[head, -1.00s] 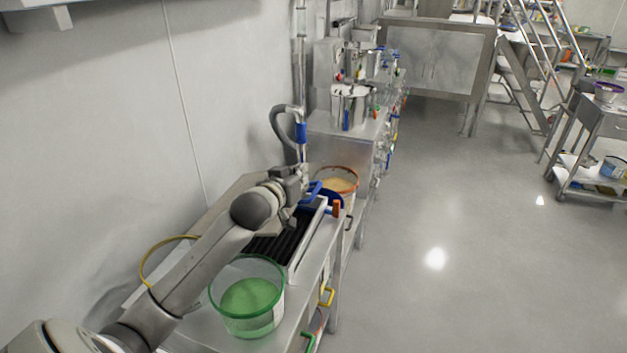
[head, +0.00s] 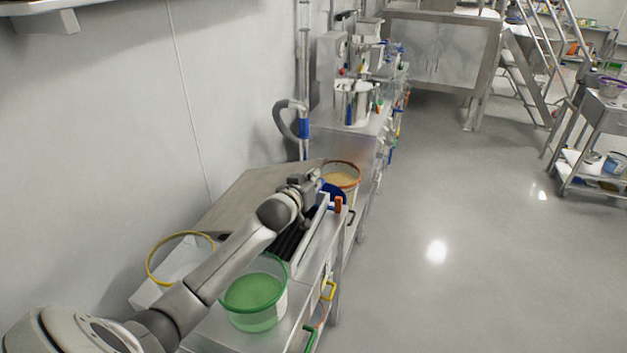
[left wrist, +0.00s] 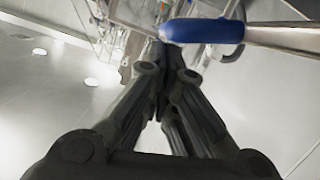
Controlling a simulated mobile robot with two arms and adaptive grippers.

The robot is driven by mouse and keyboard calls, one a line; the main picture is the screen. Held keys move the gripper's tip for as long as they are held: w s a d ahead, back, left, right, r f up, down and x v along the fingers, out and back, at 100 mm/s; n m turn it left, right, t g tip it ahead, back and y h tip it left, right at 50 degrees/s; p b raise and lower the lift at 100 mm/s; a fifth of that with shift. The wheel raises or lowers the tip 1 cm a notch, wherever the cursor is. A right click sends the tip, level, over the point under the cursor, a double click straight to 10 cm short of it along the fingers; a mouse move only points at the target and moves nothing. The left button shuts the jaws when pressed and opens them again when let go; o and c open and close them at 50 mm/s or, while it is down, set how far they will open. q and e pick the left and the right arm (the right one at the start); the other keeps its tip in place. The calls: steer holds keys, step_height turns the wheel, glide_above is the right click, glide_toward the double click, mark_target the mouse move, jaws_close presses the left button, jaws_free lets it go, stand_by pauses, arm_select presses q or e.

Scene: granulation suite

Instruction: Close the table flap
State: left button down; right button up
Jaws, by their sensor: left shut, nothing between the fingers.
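The table flap (head: 252,192) is a flat grey-beige panel on the wall side of the steel bench, slanting behind my left arm. Beside it lies a dark ribbed opening (head: 292,243) in the bench top, partly hidden by my arm. My left gripper (head: 320,184) is at the flap's far right end, near a blue object (head: 333,194). I cannot tell whether it touches the flap. In the left wrist view its black fingers (left wrist: 166,75) are together and empty, with a blue-sleeved metal bar (left wrist: 205,30) just beyond the tips. My right gripper is not in view.
A green-rimmed tub (head: 254,293) stands at the bench's near end. A yellow-rimmed container (head: 150,292) is by the wall. An orange-rimmed bucket (head: 342,178) stands just past the gripper. A hose and pipe (head: 303,90) rise along the wall.

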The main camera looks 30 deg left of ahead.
arm_select(q)
steer(key=d+f+m+y+b, duration=0.1)
steer(key=d+f+m+b, duration=0.1)
steer(key=f+b, duration=0.4)
step_height(320, 180, down, 4)
steer(key=shift+w+d+r+b, duration=0.1)
steer(key=shift+w+d+b, duration=0.3)
steer(key=shift+d, duration=0.4)
steer(key=shift+r, duration=0.1)
steer(key=s+d+r+p, duration=0.2)
steer(key=s+r, duration=0.4)
steer(key=s, duration=0.3)
steer(key=shift+d, duration=0.7)
